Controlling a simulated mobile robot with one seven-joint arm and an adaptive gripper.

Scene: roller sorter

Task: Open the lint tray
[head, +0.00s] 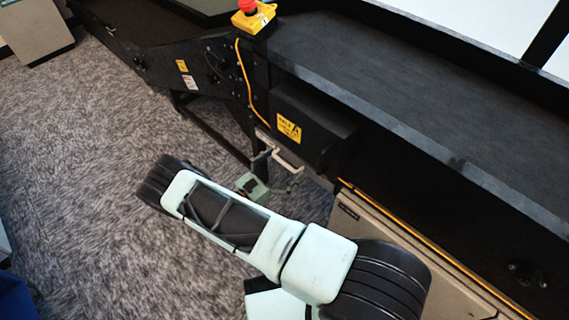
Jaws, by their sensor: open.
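A pale handle (289,163) sticks out below a dark box with a yellow warning label on the side of the sorter. It appears to belong to the lint tray, whose thin light front edge (318,180) shows behind it; the tray looks closed, though most of it is hidden in shadow. My gripper (279,170) is open, with its fingers pointing toward the handle and one finger on either side of it in the picture. I cannot tell whether the fingers touch it. My pale green arm hides part of the area in front.
The black sorter frame (380,95) runs along the right. A yellow box with a red emergency button (250,12) sits on it, with an orange cable hanging down. A beige cabinet (390,245) stands below right. Grey carpet (90,130) is clear at left; a blue bin (14,300) is bottom left.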

